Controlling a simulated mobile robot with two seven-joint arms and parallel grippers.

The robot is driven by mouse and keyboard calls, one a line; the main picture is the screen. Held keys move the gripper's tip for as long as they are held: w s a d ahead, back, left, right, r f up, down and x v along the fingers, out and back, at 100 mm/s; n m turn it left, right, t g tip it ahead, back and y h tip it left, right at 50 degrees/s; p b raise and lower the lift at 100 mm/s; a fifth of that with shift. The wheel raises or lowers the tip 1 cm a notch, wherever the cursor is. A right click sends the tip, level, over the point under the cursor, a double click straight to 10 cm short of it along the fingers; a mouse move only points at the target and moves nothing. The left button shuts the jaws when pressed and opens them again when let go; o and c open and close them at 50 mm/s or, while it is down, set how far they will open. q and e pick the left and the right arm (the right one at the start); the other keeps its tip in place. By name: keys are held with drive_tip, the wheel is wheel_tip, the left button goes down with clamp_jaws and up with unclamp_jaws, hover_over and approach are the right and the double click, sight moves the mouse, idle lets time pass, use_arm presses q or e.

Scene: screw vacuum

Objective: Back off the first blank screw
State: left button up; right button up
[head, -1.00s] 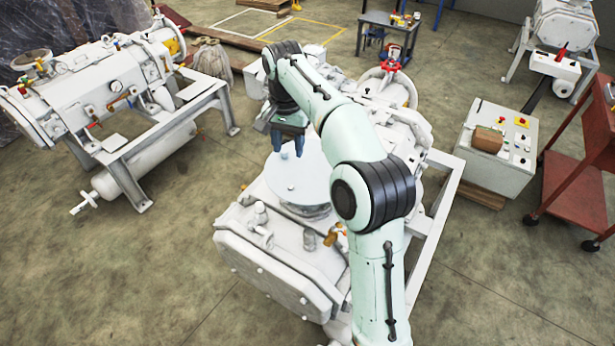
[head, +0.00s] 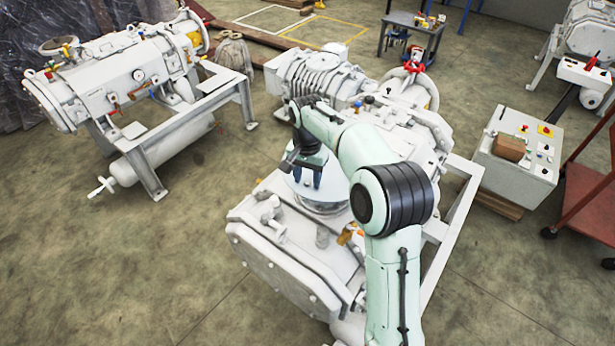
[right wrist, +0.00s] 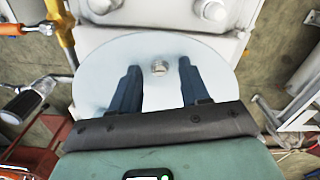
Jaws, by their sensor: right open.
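The blank is a round pale disc (head: 336,191) on top of the white vacuum pump (head: 280,265). It also fills the middle of the right wrist view (right wrist: 95,72). One small screw head (right wrist: 159,68) shows on the disc in that view. My right gripper (head: 306,184) points down over the disc. In the right wrist view its two dark fingers (right wrist: 158,66) are open, apart, with the screw head between their tips and nothing held. Whether the tips touch the disc I cannot tell. In the head view the gripper hides the screw. My left gripper is not in view.
A second white pump unit (head: 125,75) stands at left. A control box (head: 515,160) and a red cart (head: 592,185) stand at right. The floor in front is clear.

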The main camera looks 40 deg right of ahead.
clamp_jaws()
